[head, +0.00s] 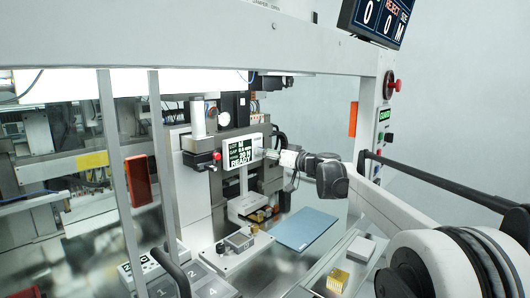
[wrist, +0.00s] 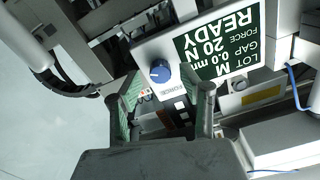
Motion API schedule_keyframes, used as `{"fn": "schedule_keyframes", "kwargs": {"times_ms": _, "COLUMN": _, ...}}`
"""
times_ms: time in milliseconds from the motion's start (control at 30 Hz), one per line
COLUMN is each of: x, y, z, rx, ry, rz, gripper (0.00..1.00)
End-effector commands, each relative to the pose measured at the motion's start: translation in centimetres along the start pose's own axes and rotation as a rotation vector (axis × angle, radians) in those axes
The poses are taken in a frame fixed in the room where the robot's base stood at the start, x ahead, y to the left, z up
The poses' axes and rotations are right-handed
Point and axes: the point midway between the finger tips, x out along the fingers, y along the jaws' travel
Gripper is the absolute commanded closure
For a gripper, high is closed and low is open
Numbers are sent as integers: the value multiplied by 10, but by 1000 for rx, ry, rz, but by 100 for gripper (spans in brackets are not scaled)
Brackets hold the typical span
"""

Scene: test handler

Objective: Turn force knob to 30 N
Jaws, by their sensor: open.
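The blue force knob (wrist: 160,70) sits on a light panel beside the display screen (wrist: 220,45) in the wrist view. A white mark shows on the knob's face. The screen appears upside down there and reads lot M, gap 0.0 mm, force 20 N, READY. My gripper (wrist: 166,94) is open, its two fingers apart, with the knob showing beyond and between the tips. No contact with the knob is visible. In the head view my gripper (head: 273,155) is at the right edge of the screen (head: 241,151), and the knob is hidden.
A blue-grey mat (head: 306,229) lies on the deck below my arm. A red button (head: 217,156) sits left of the screen. A gold block (head: 337,280) stands near the front. Posts and a frame bar the left side.

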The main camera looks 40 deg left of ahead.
Motion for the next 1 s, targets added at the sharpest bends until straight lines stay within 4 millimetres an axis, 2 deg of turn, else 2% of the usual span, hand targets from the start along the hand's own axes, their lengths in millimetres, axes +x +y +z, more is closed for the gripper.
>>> {"fn": "schedule_keyframes", "kwargs": {"times_ms": 100, "x": 6, "y": -1, "z": 0, "rx": 0, "ry": 0, "rz": -1, "gripper": 60}}
{"fn": "schedule_keyframes", "kwargs": {"times_ms": 400, "x": 7, "y": 0, "z": 0, "rx": 0, "ry": 0, "rz": -1, "gripper": 60}}
{"fn": "schedule_keyframes", "kwargs": {"times_ms": 467, "x": 7, "y": 0, "z": 0, "rx": 0, "ry": 0, "rz": -1, "gripper": 65}}
{"fn": "schedule_keyframes", "kwargs": {"times_ms": 733, "x": 7, "y": 0, "z": 0, "rx": 0, "ry": 0, "rz": 0, "gripper": 100}}
{"fn": "schedule_keyframes", "kwargs": {"times_ms": 1000, "x": 7, "y": 0, "z": 0, "rx": 21, "ry": 0, "rz": -1, "gripper": 100}}
